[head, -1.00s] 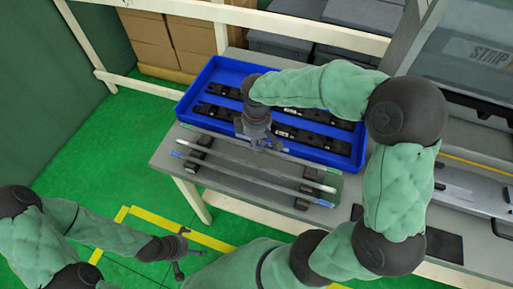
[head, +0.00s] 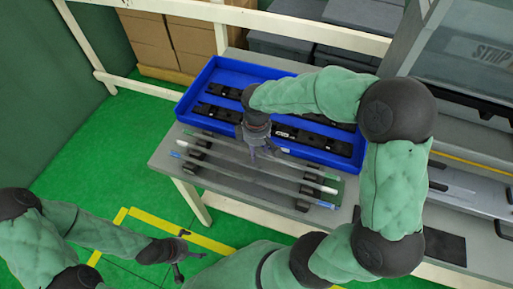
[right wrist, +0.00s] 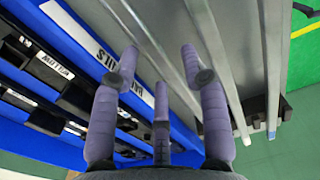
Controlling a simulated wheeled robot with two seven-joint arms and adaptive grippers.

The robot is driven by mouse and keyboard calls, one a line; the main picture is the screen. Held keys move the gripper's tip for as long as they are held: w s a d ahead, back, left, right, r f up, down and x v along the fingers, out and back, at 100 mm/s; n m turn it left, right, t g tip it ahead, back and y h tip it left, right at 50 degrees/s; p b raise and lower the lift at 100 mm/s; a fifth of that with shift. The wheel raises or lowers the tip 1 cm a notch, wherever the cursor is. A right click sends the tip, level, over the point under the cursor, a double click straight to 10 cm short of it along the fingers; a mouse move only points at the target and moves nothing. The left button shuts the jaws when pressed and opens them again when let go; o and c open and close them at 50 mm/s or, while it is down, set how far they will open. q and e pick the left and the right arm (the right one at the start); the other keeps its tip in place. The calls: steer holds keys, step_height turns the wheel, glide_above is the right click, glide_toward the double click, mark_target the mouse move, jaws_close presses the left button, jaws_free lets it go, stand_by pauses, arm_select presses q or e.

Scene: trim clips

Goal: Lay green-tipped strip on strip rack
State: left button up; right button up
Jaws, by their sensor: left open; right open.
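The strip rack (head: 302,205) is a pair of dark notched supports on the grey table. A blue-tipped strip (head: 325,204) lies at its front and a white-tipped strip (head: 319,187) behind it. The green-tipped strip (head: 310,168) runs alongside these, nearest the blue tray; whether it fully rests on the supports I cannot tell. My right gripper (head: 262,152) is open just above it, at mid-length. In the right wrist view, the strip (right wrist: 150,40) passes between the spread fingers (right wrist: 162,100). My left gripper (head: 188,257) is open and empty, low in front of the table.
The blue tray (head: 212,72) with several black clips stands close behind the strips. Grey bins (head: 285,45) are behind it. A dark mat (head: 437,243) and a metal fixture (head: 470,190) are on the right. The green floor at left is clear.

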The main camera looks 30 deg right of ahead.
step_height(320, 180, up, 12)
steer(key=p, duration=0.3)
steer(key=shift+r, duration=0.2)
stand_by(0.3)
